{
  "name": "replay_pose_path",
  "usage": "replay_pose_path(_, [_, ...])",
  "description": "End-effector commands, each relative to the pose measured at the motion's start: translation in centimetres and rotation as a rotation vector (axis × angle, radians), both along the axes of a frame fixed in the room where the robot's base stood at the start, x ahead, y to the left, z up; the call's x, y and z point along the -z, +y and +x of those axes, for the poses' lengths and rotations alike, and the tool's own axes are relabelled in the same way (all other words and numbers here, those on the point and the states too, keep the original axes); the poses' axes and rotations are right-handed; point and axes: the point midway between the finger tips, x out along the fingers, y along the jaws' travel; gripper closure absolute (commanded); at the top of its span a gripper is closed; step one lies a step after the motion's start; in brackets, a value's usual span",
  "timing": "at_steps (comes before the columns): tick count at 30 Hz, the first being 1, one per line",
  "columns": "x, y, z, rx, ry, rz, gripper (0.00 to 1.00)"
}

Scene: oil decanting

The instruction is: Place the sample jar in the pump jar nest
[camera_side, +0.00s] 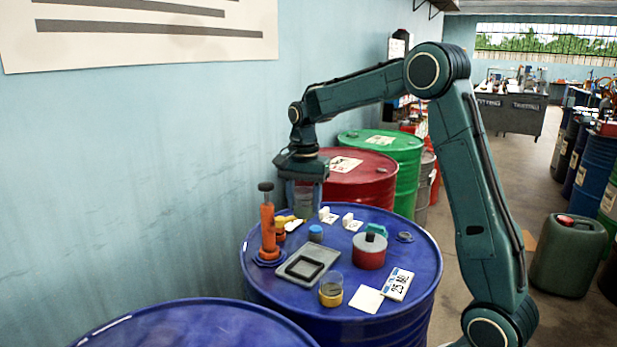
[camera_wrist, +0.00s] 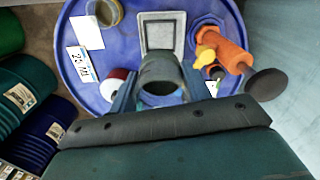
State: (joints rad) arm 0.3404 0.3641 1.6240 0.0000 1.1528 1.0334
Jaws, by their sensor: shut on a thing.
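My gripper (camera_side: 304,196) is shut on the sample jar (camera_side: 303,206), a see-through greenish jar, and holds it upright over the far side of the blue drum top. In the wrist view the sample jar (camera_wrist: 160,70) is between my fingers (camera_wrist: 160,92), its open mouth showing. An orange pump (camera_side: 268,230) with a dark knob stands left of the jar on a blue base; its yellow spout (camera_wrist: 206,56) points toward the jar's side. A pump jar nest is not clearly identifiable; the area below the jar is partly hidden.
On the blue drum top (camera_side: 405,325) are a grey tray (camera_side: 283,273), a clear jar with a yellow base (camera_side: 331,293), a red container (camera_side: 369,252), a "25 ML" card (camera_side: 398,284) and small white blocks (camera_side: 348,221). The wall is close to the left.

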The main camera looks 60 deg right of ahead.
Motion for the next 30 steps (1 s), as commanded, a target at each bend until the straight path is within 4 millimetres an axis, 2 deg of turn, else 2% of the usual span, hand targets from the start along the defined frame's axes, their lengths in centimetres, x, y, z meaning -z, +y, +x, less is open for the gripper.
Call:
replay_pose_path(3, [2.4,0.0,-0.1,0.000,0.004,0.001,0.78])
replay_pose_path(15, [9.8,0.0,-0.1,0.000,0.004,0.001,0.78])
replay_pose_path(21, [11.6,0.0,0.0,0.000,0.000,0.000,0.78])
replay_pose_path(30, [12.2,0.0,0.0,0.000,0.000,0.000,0.78])
